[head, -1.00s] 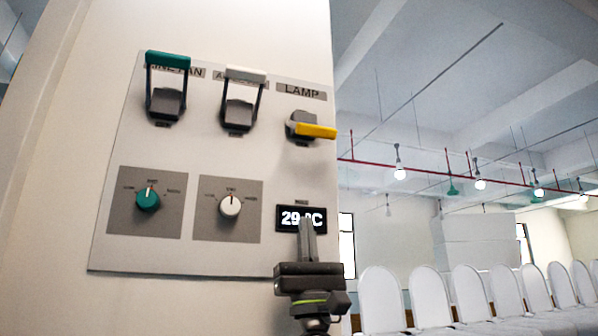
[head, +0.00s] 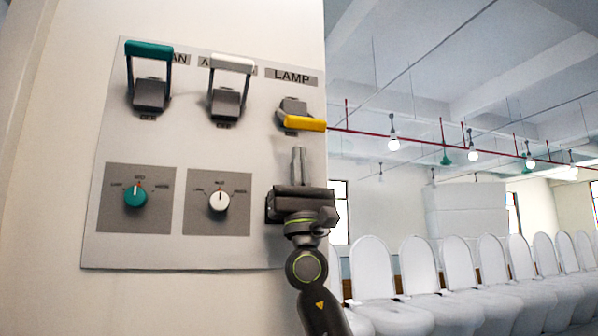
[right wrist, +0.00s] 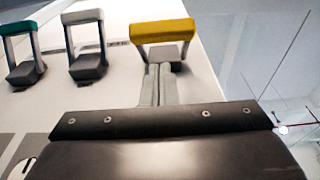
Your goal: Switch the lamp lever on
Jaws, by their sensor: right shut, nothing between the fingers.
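The lamp lever has a yellow handle (head: 305,123) on a grey base (head: 293,107), below the LAMP label (head: 291,76) at the panel's upper right. Its handle sits low, unlike the two raised levers beside it. My right gripper (head: 298,150) is shut and empty, pointing up just below the yellow handle. In the right wrist view, the fingertips (right wrist: 158,68) lie beneath the yellow handle (right wrist: 163,31), close to the lever base; I cannot tell whether they touch. The display seen earlier is hidden behind my right gripper. My left gripper is not in view.
A teal lever (head: 148,49) and a white lever (head: 232,63) stand left of the lamp lever. A teal knob (head: 135,196) and a white knob (head: 219,201) are below. White toilets (head: 372,268) line the right, beyond the panel's edge.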

